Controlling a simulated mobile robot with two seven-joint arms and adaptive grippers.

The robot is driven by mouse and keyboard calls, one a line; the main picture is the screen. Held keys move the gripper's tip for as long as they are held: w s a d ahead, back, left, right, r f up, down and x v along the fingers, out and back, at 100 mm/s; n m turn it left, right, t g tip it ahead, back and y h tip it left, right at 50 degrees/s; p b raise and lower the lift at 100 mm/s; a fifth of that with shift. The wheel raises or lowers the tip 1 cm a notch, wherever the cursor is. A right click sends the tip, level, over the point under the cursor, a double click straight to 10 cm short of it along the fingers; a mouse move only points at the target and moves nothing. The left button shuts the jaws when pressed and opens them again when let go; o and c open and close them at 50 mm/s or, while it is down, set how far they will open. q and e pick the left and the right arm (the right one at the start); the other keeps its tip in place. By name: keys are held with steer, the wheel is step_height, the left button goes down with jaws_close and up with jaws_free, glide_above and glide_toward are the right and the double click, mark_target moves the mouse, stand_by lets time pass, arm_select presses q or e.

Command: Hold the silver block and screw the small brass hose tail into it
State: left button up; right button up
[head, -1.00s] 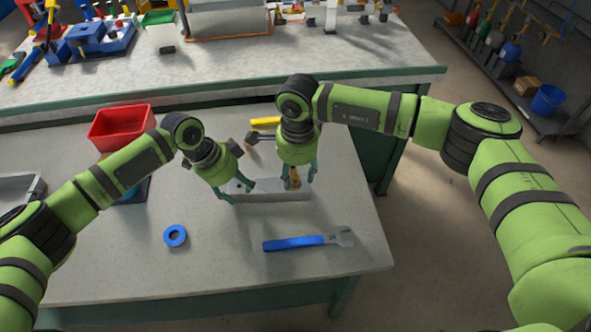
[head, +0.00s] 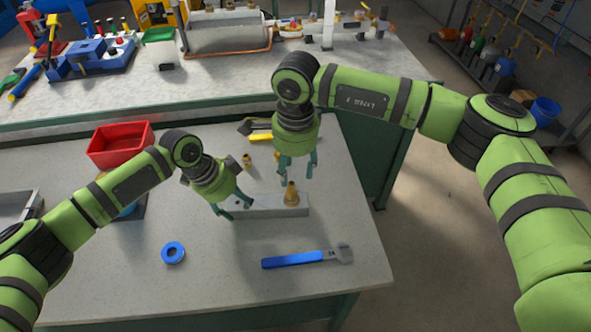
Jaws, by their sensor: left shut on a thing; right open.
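The silver block (head: 265,207) lies flat on the near bench. My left gripper (head: 237,208) is shut on its left end. A brass hose tail (head: 291,196) stands upright at the right end of the block's top; how deep it sits cannot be told. My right gripper (head: 298,172) is open and empty just above and behind it, fingers pointing down and apart from it. A second brass fitting (head: 247,161) stands on the bench behind the block and looks smaller.
A blue-handled wrench (head: 300,259) and a blue tape ring (head: 173,253) lie in front of the block. A red bin (head: 120,146) stands at the back left. A yellow-handled tool (head: 261,137) lies behind. The front bench area is mostly clear.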

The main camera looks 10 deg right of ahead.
arm_select(q)
steer(key=o, duration=1.8)
steer(key=shift+s+a+f, duration=0.2)
steer(key=shift+a+f, duration=0.35)
steer(key=shift+f, duration=0.2)
steer(key=shift+o, duration=0.5)
steer(key=shift+w+f, duration=0.1)
steer(key=shift+w, duration=0.15)
steer(key=shift+r, duration=0.25)
steer(key=v, duration=1.1)
steer(key=shift+r, duration=0.4)
steer(key=shift+w+a, duration=0.1)
